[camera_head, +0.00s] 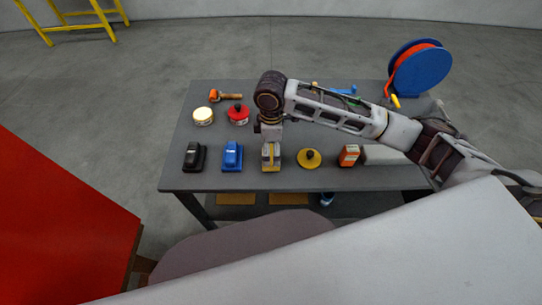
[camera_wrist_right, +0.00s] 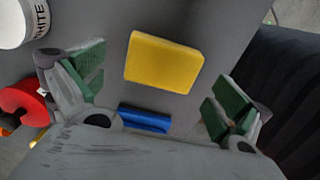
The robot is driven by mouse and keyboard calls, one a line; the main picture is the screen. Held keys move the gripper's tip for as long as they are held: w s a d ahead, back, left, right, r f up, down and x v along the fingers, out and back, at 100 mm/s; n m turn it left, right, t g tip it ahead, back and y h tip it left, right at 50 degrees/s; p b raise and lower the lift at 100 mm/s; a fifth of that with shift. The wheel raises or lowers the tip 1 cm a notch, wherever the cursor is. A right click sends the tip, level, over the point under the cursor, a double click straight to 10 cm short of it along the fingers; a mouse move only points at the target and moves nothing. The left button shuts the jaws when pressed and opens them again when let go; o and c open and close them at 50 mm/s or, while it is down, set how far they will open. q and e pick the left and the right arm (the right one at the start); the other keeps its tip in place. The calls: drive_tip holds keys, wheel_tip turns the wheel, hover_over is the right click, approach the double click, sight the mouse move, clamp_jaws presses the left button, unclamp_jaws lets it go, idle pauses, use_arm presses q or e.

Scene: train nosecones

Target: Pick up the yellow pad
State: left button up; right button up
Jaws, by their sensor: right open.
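The yellow pad (camera_wrist_right: 164,62) lies on the dark grey table, its flat top facing me in the right wrist view. In the head view, it shows at the front of the table (camera_head: 271,168), partly hidden by my right gripper (camera_head: 270,148). My right gripper also shows in the wrist view (camera_wrist_right: 163,92), open and empty. Its green-padded fingers are spread on either side of the pad, apart from it. The gripper points down over the pad. My left gripper is not in view.
A blue pad (camera_head: 232,156) and black pad (camera_head: 194,157) stand left of the yellow one. A yellow disc (camera_head: 309,159) and orange box (camera_head: 349,155) stand right. Behind are a red round item (camera_head: 238,115) and white can (camera_wrist_right: 15,22). A hose reel (camera_head: 420,68) stands back right.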

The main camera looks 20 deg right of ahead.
sight(271, 154)
drive_tip(key=shift+s+f, duration=0.15)
drive_tip(key=shift+f, duration=1.75)
drive_tip(key=c, duration=0.9)
drive_tip(key=shift+r, duration=0.1)
drive_tip(key=shift+c, duration=0.2)
drive_tip(key=shift+a+r, duration=0.1)
drive_tip(key=shift+r, duration=4.85)
